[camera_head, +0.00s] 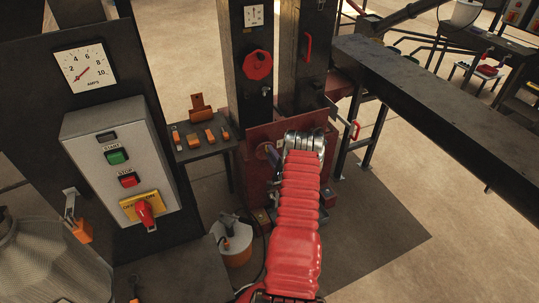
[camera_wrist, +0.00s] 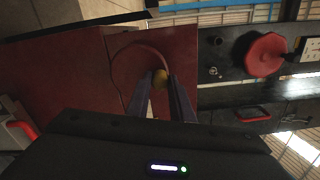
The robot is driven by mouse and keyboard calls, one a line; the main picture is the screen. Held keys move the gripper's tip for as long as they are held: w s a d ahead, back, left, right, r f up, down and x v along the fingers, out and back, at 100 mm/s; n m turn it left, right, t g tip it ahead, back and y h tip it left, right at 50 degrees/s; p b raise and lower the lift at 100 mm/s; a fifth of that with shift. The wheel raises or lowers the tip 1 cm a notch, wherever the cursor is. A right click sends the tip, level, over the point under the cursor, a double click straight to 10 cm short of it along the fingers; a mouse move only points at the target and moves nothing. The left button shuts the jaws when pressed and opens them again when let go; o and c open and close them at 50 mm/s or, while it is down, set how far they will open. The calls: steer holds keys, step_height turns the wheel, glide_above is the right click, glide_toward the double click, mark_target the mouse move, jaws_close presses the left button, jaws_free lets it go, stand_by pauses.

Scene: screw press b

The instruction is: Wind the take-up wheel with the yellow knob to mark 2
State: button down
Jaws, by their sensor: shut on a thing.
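In the wrist view the yellow knob (camera_wrist: 160,76) sits between the two fingertips of my gripper (camera_wrist: 161,86), which is shut on it. The knob is at the lower right of the round reddish-brown take-up wheel (camera_wrist: 135,66), on a dark red panel. In the head view my red-sleeved arm reaches to the red panel (camera_head: 259,133) at the press foot and hides most of the wheel. A finger of my gripper (camera_head: 272,155) shows left of the wrist. The knob is hidden there, and I cannot make out mark 2.
A red handwheel (camera_head: 258,65) is on the left dark post, below a small white gauge (camera_head: 254,15). A grey control box (camera_head: 122,165) and a small shelf (camera_head: 204,146) with orange-handled items stand left. A long dark beam (camera_head: 440,105) runs along the right.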

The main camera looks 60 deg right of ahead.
steer(key=c, duration=1.6)
jaws_free()
steer(key=shift+f, duration=0.1)
steer(key=shift+o, duration=0.2)
steer(key=shift+s, duration=0.1)
steer(key=v, duration=1.3)
steer(key=shift+s+a, duration=0.2)
steer(key=shift+s, duration=0.05)
steer(key=shift+f, duration=0.15)
